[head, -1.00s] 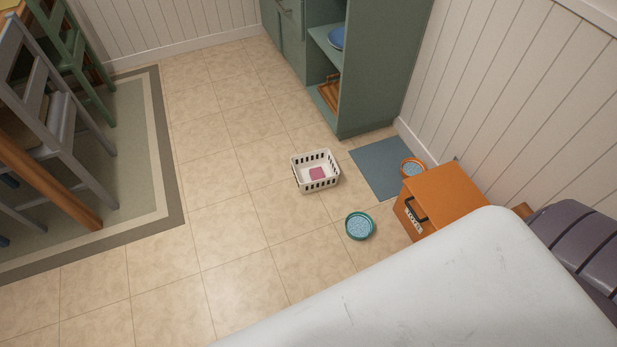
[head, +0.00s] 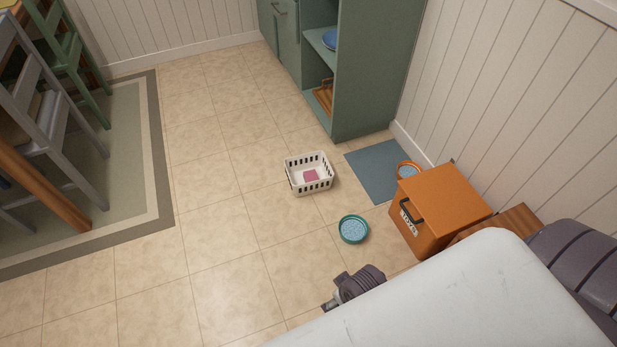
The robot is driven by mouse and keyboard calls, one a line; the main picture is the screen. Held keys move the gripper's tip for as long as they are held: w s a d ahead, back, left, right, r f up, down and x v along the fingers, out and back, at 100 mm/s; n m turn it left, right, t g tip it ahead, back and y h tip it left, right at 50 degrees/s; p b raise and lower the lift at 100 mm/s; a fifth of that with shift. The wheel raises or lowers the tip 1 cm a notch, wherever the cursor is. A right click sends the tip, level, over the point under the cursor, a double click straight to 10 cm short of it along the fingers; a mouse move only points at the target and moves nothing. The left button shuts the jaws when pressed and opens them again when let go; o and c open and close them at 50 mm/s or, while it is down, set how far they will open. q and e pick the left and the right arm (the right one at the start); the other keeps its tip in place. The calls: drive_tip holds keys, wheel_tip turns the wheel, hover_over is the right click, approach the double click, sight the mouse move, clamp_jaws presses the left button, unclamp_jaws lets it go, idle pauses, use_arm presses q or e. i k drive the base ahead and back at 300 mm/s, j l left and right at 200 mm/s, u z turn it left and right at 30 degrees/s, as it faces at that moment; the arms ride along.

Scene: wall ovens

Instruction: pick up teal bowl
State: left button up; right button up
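The teal bowl (head: 353,229) stands upright on the tiled floor, right of the picture's middle. It looks filled with light blue pieces. The end of my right arm, with what looks like my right gripper (head: 329,303), shows past the edge of my white arm link. It is below and slightly left of the bowl in the picture and apart from it. Its fingers are too small and partly hidden, so I cannot tell whether they are open. My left gripper is not in view.
A white basket (head: 309,174) with a pink item stands behind the bowl. An orange box (head: 440,208) is close at its right. A green cabinet (head: 375,70) stands behind.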

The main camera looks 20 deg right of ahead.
sight(353, 229)
drive_tip(key=z, duration=1.3)
